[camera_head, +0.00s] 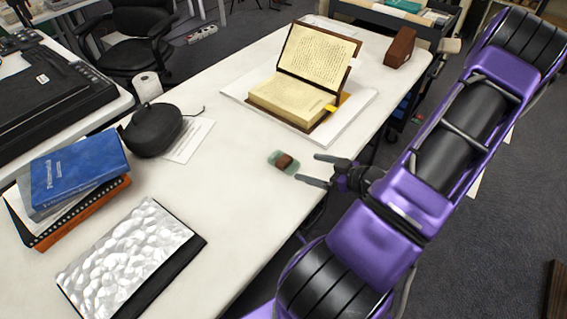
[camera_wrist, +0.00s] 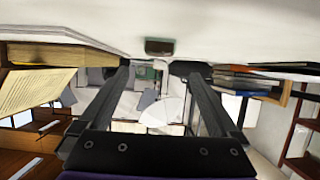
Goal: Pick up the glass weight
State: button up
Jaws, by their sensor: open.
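The glass weight (camera_head: 283,161) is a small greenish glass block with a brown part on top. It lies on the white table (camera_head: 235,190) near the right-hand edge. It also shows in the wrist view (camera_wrist: 159,46) at the top middle, against the white tabletop. My gripper (camera_head: 311,170) is just to the right of the weight in the head view, its two dark fingers spread and pointing at it. In the wrist view the fingers (camera_wrist: 156,68) are apart with nothing between them, and the weight appears beyond their tips.
An open book (camera_head: 290,95) rests on a white board behind the weight. A brown wedge-shaped block (camera_head: 400,47) stands at the far corner. A black pouch (camera_head: 152,130), stacked books (camera_head: 78,172) and a silvery bumpy panel (camera_head: 125,258) lie left. The tabletop around the weight is clear.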

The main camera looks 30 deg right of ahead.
aim_at(286, 161)
jog(key=b+x, duration=0.1)
jog(key=x, duration=0.8)
jog(key=shift+w+f, duration=0.25)
grip_shut()
